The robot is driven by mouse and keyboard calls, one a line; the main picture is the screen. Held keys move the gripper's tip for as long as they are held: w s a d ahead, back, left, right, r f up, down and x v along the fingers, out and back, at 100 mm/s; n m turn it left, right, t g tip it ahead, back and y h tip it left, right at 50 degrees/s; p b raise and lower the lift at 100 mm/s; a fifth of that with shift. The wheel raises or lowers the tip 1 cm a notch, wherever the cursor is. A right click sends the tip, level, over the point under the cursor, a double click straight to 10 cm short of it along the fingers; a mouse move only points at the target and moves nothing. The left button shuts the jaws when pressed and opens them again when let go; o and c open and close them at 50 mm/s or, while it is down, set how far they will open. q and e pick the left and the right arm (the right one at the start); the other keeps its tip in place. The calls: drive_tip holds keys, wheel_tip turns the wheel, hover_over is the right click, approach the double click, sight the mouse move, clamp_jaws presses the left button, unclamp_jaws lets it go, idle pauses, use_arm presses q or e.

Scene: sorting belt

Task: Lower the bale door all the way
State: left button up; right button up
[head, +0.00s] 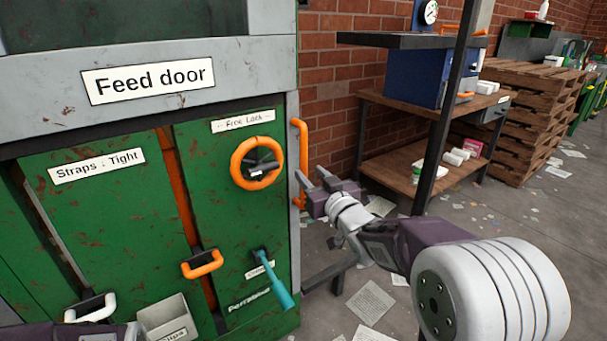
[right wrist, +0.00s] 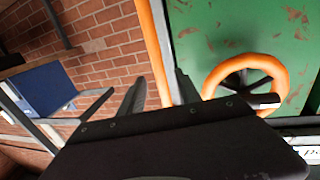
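The baler front has a green lower door panel (head: 95,215) labelled "Straps : Tight" and a green panel to its right with an orange handwheel (head: 236,175). A sign above reads "Feed door". I cannot tell for sure which panel is the bale door. An upright orange bar handle (head: 304,140) is on the machine's right edge. My right gripper (head: 316,178) is just right of this bar, empty. In the right wrist view its fingers are apart, with the orange bar (right wrist: 153,45) beyond the gap. Part of my left arm shows at the bottom left; its fingers are not clear.
An orange pull handle (head: 203,265), a teal lever (head: 273,280), a white handle (head: 92,312) and a grey box (head: 168,322) stick out of the front. A shelf bench (head: 400,108) and stacked pallets (head: 525,110) stand at right. Papers litter the floor.

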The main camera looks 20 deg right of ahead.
sight(305, 169)
drive_tip(key=w, duration=0.3)
drive_tip(key=w+b, duration=0.1)
drive_tip(key=w, duration=0.1)
drive_tip(key=shift+a, duration=0.35)
drive_tip(key=shift+c, duration=0.3)
clamp_jaws()
idle(0.7)
